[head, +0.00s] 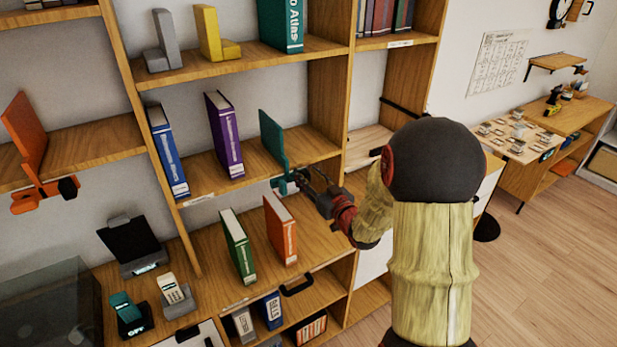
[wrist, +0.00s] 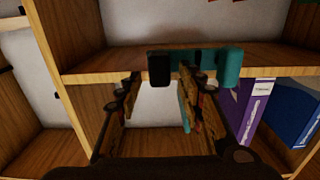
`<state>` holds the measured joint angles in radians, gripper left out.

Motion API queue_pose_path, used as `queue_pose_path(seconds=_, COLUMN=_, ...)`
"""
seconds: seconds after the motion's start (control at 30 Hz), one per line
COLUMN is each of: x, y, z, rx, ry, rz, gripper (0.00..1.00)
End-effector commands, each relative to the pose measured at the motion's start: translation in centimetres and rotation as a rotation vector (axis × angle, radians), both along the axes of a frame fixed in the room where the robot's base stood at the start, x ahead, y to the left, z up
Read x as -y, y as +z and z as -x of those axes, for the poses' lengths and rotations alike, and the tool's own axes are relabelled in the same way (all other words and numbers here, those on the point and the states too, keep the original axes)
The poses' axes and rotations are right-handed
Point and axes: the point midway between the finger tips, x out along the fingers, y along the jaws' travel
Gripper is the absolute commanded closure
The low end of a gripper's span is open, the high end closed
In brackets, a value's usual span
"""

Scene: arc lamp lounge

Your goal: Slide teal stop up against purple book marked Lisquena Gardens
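The teal stop (head: 272,142) stands upright on the middle shelf, its foot at the shelf's front edge. The purple book marked Lisquena Gardens (head: 224,135) stands to its left, with a clear gap between. My gripper (head: 304,183) is at the stop's foot, at the shelf front. The wrist view is upside down: the fingers (wrist: 158,90) are apart with an empty gap between them. The stop's teal foot (wrist: 229,68) and a black knob (wrist: 159,69) lie beyond the fingertips. The purple book shows at right (wrist: 242,108). Contact with the stop cannot be told.
A blue book (head: 167,150) stands left of the purple one. An orange stop (head: 25,135) is on the far-left shelf. Green (head: 238,245) and orange (head: 281,230) books stand on the surface below. A wooden upright (head: 328,115) bounds the shelf at right.

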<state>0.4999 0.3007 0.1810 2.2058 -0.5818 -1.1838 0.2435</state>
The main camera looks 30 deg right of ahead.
Motion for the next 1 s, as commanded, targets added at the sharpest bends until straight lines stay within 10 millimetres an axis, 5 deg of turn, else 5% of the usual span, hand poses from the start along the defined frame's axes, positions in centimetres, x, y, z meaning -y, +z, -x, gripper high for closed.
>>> queue_pose_path(seconds=0.7, x=0.00, y=-0.01, z=0.04, rx=0.000, ry=0.000, rz=0.000, gripper=1.00)
queue_pose_path(seconds=1.0, x=-0.01, y=-0.02, z=0.04, rx=0.000, ry=0.000, rz=0.000, gripper=1.00)
